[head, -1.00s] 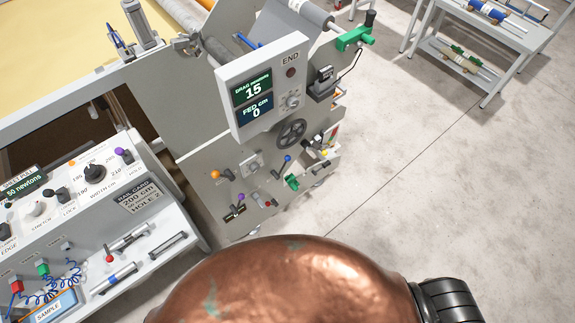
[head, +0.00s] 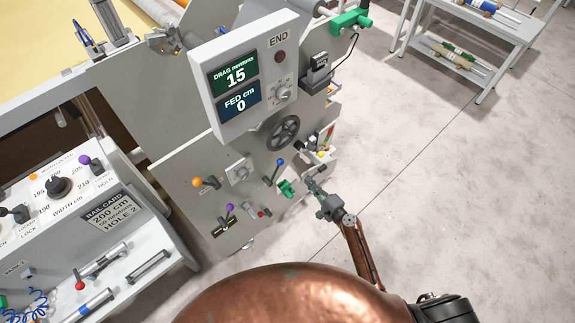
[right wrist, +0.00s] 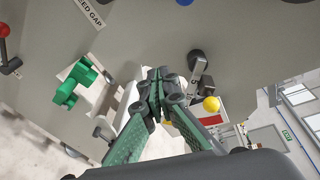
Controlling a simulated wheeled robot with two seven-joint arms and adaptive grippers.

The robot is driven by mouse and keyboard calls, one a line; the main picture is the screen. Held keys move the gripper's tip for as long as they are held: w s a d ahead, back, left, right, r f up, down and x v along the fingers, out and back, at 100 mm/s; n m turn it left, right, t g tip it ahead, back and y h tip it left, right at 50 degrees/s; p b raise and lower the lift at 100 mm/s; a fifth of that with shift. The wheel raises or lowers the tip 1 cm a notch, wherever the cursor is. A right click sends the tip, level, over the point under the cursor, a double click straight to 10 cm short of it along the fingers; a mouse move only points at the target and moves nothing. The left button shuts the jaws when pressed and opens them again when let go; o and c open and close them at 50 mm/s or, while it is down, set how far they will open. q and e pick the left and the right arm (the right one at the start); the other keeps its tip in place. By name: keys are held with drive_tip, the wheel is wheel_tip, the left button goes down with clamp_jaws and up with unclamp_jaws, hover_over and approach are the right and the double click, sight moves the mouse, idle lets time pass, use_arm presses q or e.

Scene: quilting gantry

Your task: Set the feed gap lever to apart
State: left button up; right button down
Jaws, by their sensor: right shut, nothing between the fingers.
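My right gripper (head: 313,186) is shut and empty, just right of a green handle (head: 286,188) on the grey end panel. In the right wrist view its fingers (right wrist: 158,85) are closed together, with the green handle (right wrist: 74,82) to their left. A partly cut-off label (right wrist: 88,12) reading "...EED GAP" is at the top of that view. A lever with a blue knob (head: 281,162) stands on the panel up and left of the gripper. I cannot tell for certain which lever the label belongs to, or its setting. My left gripper is not in view.
The panel also carries a handwheel (head: 283,132), an orange-knobbed lever (head: 197,181), a purple-knobbed lever (head: 230,208) and a yellow knob (right wrist: 211,104). A display box (head: 240,78) overhangs above. A control console (head: 110,235) stands at left.

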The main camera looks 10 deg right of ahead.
drive_tip(key=shift+m+t+y, duration=0.4)
drive_tip(key=shift+m+t, duration=0.1)
drive_tip(key=shift+t, duration=0.1)
drive_tip(key=r, duration=0.1)
drive_tip(key=w+r, duration=0.1)
drive_tip(key=r, duration=0.2)
drive_tip(key=shift+w+a+r, duration=0.25)
drive_tip(key=shift+w+a, duration=0.05)
drive_tip(key=shift+a, duration=0.1)
drive_tip(key=shift+w, duration=0.1)
drive_tip(key=x, duration=0.4)
drive_tip(key=b+x, duration=0.1)
drive_tip(key=x, duration=0.4)
drive_tip(key=shift+w+a+f, duration=0.2)
drive_tip(key=shift+w, duration=0.1)
drive_tip(key=s+a+p, duration=0.1)
drive_tip(key=s+a+r+p, duration=0.1)
drive_tip(key=a, duration=0.1)
drive_tip(key=shift+s+r, duration=0.15)
drive_tip(key=shift+s, duration=0.05)
